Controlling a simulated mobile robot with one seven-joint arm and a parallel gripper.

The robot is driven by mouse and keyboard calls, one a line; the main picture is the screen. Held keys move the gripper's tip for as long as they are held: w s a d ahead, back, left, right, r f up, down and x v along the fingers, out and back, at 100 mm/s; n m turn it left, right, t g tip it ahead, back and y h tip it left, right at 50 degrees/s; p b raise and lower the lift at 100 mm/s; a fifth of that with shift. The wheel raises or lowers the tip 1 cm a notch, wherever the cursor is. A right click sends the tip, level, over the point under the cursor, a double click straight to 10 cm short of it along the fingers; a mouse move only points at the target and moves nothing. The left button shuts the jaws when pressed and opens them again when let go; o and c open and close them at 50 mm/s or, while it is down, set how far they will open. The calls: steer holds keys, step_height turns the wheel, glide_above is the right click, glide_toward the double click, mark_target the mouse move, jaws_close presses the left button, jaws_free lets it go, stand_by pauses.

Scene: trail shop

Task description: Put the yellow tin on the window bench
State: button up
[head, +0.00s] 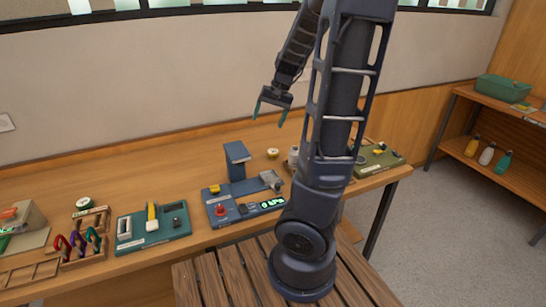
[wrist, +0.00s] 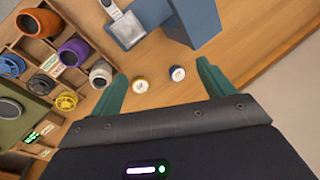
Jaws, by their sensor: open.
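A small round tin with a yellowish top (head: 272,153) stands on the long wooden bench (head: 150,160) under the window strip. In the wrist view a yellow-sided tin (wrist: 140,85) with a pale top stands beside a dark blue tin (wrist: 177,73); the two are a little apart. My gripper (head: 269,115) is open and empty, above the bench behind the blue device. In the wrist view both tins appear between the green fingertips of my gripper (wrist: 161,70), without visible contact. Which bench is the window bench is not marked.
A blue device (head: 238,195), a teal device (head: 152,225) and a carabiner rack (head: 82,248) line the bench front. A rack of spools (wrist: 60,60) shows in the wrist view. A shelf unit (head: 520,180) with bottles stands right. The bench's back left is clear.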

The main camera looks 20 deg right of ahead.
steer(key=w+d+m+t+h, duration=0.1)
steer(key=w+d+m+h, duration=0.15)
steer(key=w+d, duration=0.3)
step_height(320, 180, up, 14)
steer(key=w+a+t+h, duration=0.1)
steer(key=w+t+h, duration=0.2)
steer(key=h, duration=0.2)
glide_toward(273, 151)
stand_by(0.5)
steer(key=shift+y+x, duration=0.25)
steer(key=shift+x, duration=0.75)
stand_by(0.3)
steer(key=shift+w+d+f, duration=0.15)
steer(key=shift+d+f, duration=0.25)
steer(key=shift+f, duration=0.15)
steer(key=shift+w+d+f, duration=0.15)
steer(key=shift+w+f, duration=0.15)
steer(key=shift+f, duration=0.25)
steer(key=shift+w+d+f, duration=0.1)
steer(key=shift+w+f, duration=0.05)
steer(key=shift+f, duration=0.15)
